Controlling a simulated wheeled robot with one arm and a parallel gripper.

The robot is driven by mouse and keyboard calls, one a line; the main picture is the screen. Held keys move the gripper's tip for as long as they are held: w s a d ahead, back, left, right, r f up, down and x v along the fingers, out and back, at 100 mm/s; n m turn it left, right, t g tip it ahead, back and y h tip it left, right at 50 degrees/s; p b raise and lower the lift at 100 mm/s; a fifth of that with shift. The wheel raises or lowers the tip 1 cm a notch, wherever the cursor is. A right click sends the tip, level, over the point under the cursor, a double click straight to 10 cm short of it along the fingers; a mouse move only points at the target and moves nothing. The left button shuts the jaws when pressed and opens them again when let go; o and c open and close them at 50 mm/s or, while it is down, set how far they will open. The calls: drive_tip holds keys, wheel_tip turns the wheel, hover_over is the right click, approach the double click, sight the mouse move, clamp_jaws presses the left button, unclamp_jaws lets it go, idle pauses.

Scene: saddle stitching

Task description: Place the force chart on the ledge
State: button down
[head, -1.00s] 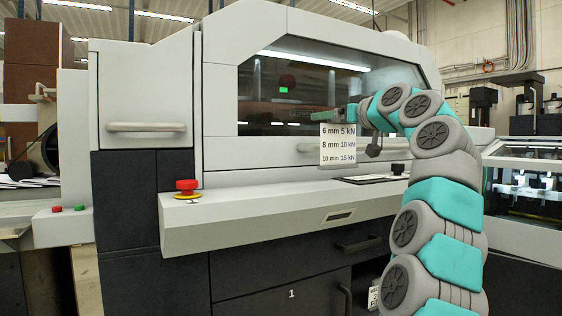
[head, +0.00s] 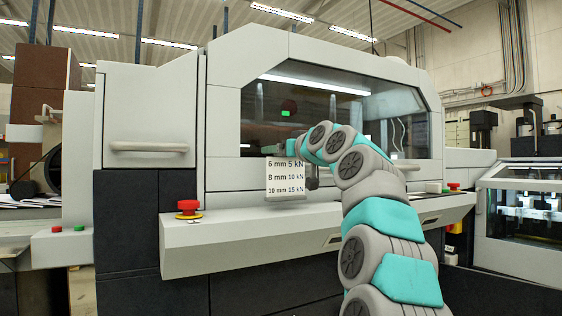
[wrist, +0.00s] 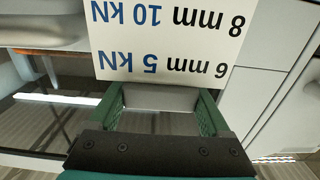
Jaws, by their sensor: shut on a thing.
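The force chart (head: 285,181) is a white card with lines of mm and kN values. It hangs upright below my gripper (head: 274,151), in front of the machine. In the wrist view the chart (wrist: 165,40) appears upside down at the tips of my gripper (wrist: 162,98), whose green fingers are closed on its edge. The ledge (head: 235,242) is the light grey shelf along the machine's front. The chart is above the ledge in the head view; I cannot tell the gap between them. My arm hides part of the ledge's right side.
A red emergency button (head: 188,207) on a yellow base stands at the ledge's left end. Another red button (head: 454,187) is at the right. The machine's dark window (head: 350,115) is behind my gripper. The ledge's left-middle stretch looks clear.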

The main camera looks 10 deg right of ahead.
drive_tip(key=shift+f, duration=0.95)
drive_tip(key=shift+f+b, duration=0.2)
drive_tip(key=shift+b, duration=0.15)
unclamp_jaws()
drive_tip(key=b+v, duration=0.1)
drive_tip(key=v, duration=1.1)
drive_tip(key=shift+r, duration=0.25)
